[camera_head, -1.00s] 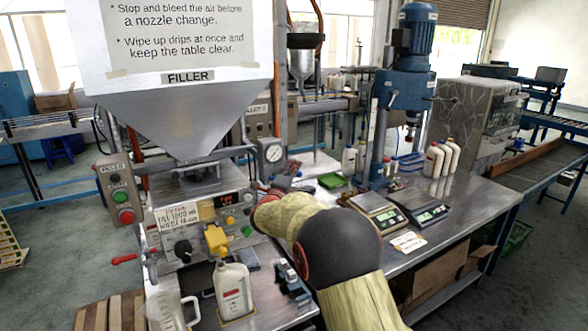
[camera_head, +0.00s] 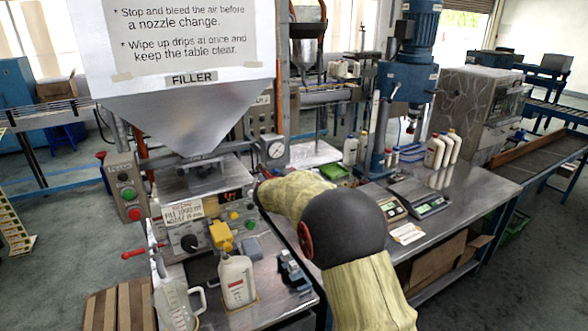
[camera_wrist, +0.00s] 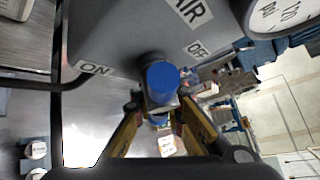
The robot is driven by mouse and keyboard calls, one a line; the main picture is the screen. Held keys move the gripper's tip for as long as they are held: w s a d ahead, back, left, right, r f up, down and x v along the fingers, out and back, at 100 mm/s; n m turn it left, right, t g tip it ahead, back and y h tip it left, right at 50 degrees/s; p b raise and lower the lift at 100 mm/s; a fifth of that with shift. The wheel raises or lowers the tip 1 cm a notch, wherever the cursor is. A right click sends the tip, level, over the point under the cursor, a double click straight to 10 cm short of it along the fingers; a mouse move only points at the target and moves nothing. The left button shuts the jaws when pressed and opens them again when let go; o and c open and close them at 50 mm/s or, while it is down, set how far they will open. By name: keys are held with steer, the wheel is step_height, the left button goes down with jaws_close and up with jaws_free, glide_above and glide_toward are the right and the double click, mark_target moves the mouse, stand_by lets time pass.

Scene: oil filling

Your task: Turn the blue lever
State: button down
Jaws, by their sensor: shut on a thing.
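The blue lever (camera_wrist: 163,80) shows in the wrist view on the underside of a grey box (camera_wrist: 120,40) labelled AIR, with ON at the left and OFF at the right. The lever's round blue end faces the camera, and it points between the two labels. My gripper (camera_wrist: 159,112) is shut on the lever, one dark-and-yellow finger on each side. The lever's far part is hidden between the fingers.
A pressure gauge (camera_head: 274,149) sits beside the box. A white bottle (camera_head: 237,281) and a clear jug (camera_head: 176,304) stand below the filler. Scales (camera_head: 419,197) and white bottles (camera_head: 440,150) stand on the steel table (camera_head: 480,185) at the right.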

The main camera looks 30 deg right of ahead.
steer(key=shift+r, duration=0.2)
stand_by(0.4)
steer(key=c, duration=2.3)
jaws_free()
steer(key=shift+w, duration=0.1)
steer(key=o, duration=0.5)
steer(key=shift+f, duration=0.25)
steer(key=shift+a, duration=0.15)
steer(key=v, duration=1.2)
